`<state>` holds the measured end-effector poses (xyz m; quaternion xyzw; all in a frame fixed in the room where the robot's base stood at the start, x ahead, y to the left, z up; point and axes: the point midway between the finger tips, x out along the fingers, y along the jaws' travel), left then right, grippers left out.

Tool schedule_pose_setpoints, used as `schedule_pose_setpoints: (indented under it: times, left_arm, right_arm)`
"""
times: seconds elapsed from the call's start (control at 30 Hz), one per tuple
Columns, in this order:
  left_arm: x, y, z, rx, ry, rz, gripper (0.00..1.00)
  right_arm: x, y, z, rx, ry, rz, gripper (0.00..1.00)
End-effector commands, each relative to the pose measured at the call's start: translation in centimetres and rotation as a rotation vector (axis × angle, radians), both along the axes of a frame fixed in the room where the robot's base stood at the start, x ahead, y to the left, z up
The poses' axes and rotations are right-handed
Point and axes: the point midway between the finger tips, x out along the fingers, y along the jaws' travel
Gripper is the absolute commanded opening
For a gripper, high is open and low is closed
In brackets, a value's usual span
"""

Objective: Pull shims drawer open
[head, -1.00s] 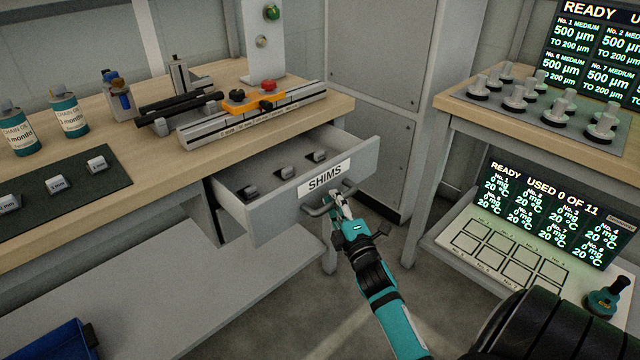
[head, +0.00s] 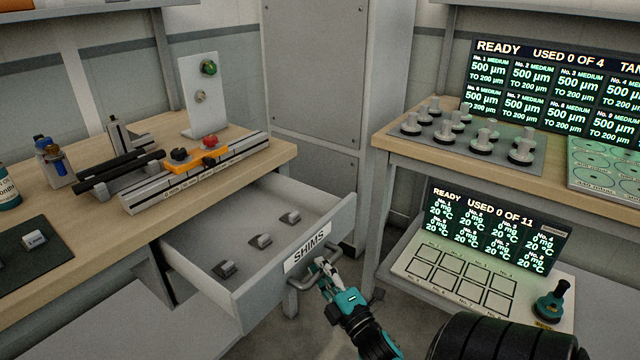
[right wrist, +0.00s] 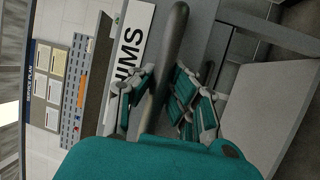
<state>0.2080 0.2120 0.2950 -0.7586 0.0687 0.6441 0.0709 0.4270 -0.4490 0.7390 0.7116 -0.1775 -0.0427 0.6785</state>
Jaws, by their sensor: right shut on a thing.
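The grey shims drawer (head: 245,311) stands well out from under the wooden bench, with its SHIMS label (head: 305,252) on the front. Several small dark shim blocks with light tops lie inside, one of them (head: 290,217) near the back. My right gripper (head: 322,272) is at the drawer's bar handle (head: 303,282). In the right wrist view its teal-padded fingers (right wrist: 160,100) lie on both sides of the handle (right wrist: 172,50), shut on it. My left gripper is not in view.
The bench top (head: 40,210) carries a rail fixture (head: 195,172) and bottles. At right, another bench (head: 400,143) holds several weights and lit screens, with a lower shelf (head: 400,285). Grey floor shows below the drawer.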

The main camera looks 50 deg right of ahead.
Motion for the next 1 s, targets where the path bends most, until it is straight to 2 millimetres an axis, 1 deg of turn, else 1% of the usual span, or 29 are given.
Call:
schedule_pose_setpoints:
  times: [0.1,0.13,0.3,0.33,0.37,0.57,0.67,0.77,1.0]
  left_arm:
    - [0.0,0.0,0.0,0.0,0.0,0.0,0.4]
    - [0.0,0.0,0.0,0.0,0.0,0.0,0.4]
    - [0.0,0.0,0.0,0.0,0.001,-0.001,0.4]
    - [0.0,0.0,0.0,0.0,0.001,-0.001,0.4]
    - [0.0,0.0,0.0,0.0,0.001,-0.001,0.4]
    - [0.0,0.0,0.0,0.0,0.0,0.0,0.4]
    - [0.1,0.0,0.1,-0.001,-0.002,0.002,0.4]
    - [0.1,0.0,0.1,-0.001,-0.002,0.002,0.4]
    - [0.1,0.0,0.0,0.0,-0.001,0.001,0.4]
  right_arm:
    - [0.0,0.1,0.1,-0.005,-0.001,0.001,0.0]
    - [0.0,0.1,0.1,-0.005,-0.001,0.001,0.12]
    - [0.0,0.0,0.0,-0.002,0.0,0.001,0.34]
    - [0.0,0.0,0.0,-0.002,0.0,0.001,0.38]
    - [0.0,0.0,0.0,-0.002,0.0,0.001,0.4]
    - [0.0,0.0,0.0,-0.001,0.0,0.0,0.4]
    - [-0.3,0.1,-0.1,-0.001,0.001,0.0,0.4]
    - [-1.4,0.5,-0.4,0.001,0.003,-0.001,0.4]
    - [-5.2,1.7,-1.1,0.002,0.004,-0.002,0.4]
